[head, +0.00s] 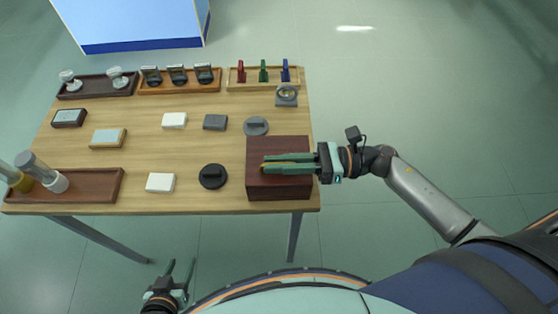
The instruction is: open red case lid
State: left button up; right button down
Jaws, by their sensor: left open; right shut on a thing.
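The red case (278,190) is a dark red-brown box at the right front corner of the wooden table. Its lid (290,145) looks down flat on top. My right gripper (265,164) reaches in from the right, with its green fingers over the lid. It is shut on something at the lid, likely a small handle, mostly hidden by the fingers. My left gripper (181,272) is open and empty, low in front of the table, well away from the case.
A black round piece (213,176) and a grey round piece (256,126) lie left of the case. Floor right of the table is clear.

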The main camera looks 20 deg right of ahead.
aim_at(278, 150)
jog(key=shift+r, duration=0.1)
dwell(0.3)
jog(key=r+m, duration=0.1)
jog(key=w+m+p, duration=0.1)
jog(key=r+m, duration=0.1)
jog(key=shift+w+d+r+p, duration=0.2)
jog(key=shift+d+r+p, duration=0.1)
jog(key=shift+p, duration=0.1)
jog(key=w+m, duration=0.1)
jog(key=r+m+p, duration=0.1)
jog(key=m, duration=0.1)
jog(key=shift+w+d+r, duration=0.2)
jog(key=shift+w+r, duration=0.1)
jog(key=shift+w, duration=0.1)
jog(key=w+m, duration=0.1)
jog(key=w+r+m, duration=0.1)
jog(key=shift+d+r+m, duration=0.1)
jog(key=shift+d+m, duration=0.2)
jog(key=w+d+f+m+b, duration=0.1)
jog(key=w+d+m+b, duration=0.2)
jog(key=w+m, duration=0.7)
jog(key=shift+f+m, duration=0.25)
jog(key=shift+m, duration=0.25)
jog(key=shift+w, duration=0.15)
